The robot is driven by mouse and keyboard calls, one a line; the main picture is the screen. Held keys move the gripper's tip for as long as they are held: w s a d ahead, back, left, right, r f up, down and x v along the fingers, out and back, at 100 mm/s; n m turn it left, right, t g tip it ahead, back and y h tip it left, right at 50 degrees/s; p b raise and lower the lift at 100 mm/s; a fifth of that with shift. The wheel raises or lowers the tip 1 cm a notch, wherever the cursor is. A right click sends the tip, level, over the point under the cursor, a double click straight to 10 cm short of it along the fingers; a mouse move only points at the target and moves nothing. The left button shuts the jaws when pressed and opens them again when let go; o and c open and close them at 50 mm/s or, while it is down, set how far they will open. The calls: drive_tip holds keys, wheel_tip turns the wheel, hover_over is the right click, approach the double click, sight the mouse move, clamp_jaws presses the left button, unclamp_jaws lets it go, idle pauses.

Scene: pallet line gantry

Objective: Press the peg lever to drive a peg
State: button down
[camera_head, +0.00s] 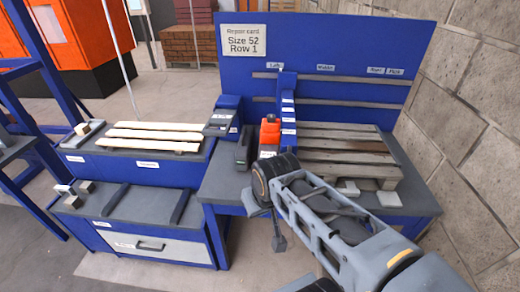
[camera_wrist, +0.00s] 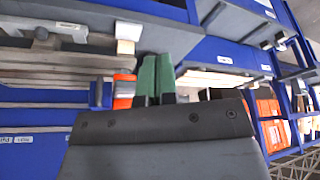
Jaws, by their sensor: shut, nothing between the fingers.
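My gripper (camera_wrist: 157,62) shows in the wrist view with its two green fingertips together and nothing between them. A red-orange device (camera_head: 270,133) with a dark top stands on the workbench, beside a blue upright (camera_head: 287,105) with several white labels. In the wrist view a red-orange part (camera_wrist: 123,92) appears just left of the fingertips; I cannot tell whether they touch. I cannot clearly make out the peg lever. A wooden slatted pallet (camera_head: 340,148) lies right of the upright.
A repair card (camera_head: 243,40) reading "Size 52 Row 1" hangs on the blue back panel (camera_head: 340,32). Pale boards (camera_head: 155,136) lie on the left bench. A dark block (camera_head: 244,148) stands left of the red device. A block wall (camera_head: 470,130) bounds the right side.

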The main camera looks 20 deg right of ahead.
drive_tip(key=shift+s, duration=0.2)
drive_tip(key=shift+w+r, duration=0.1)
drive_tip(key=w+d+r+n+g+p, duration=0.1)
drive_tip(key=w+d+r+n+g, duration=0.1)
drive_tip(key=w+d+r+n, duration=0.3)
drive_tip(key=w+d+r+n+g+p, duration=0.1)
drive_tip(key=w+d+r+n, duration=0.4)
drive_tip(key=w, duration=0.7)
wheel_tip(320, 180, up, 2)
drive_tip(key=shift+r+n+g, duration=0.2)
drive_tip(key=shift+n+g, duration=0.7)
drive_tip(key=shift+n, duration=0.2)
drive_tip(key=f, duration=0.4)
drive_tip(key=f+p, duration=0.1)
drive_tip(key=f, duration=0.9)
drive_tip(key=shift+s+a, duration=0.25)
drive_tip(key=shift+s, duration=0.05)
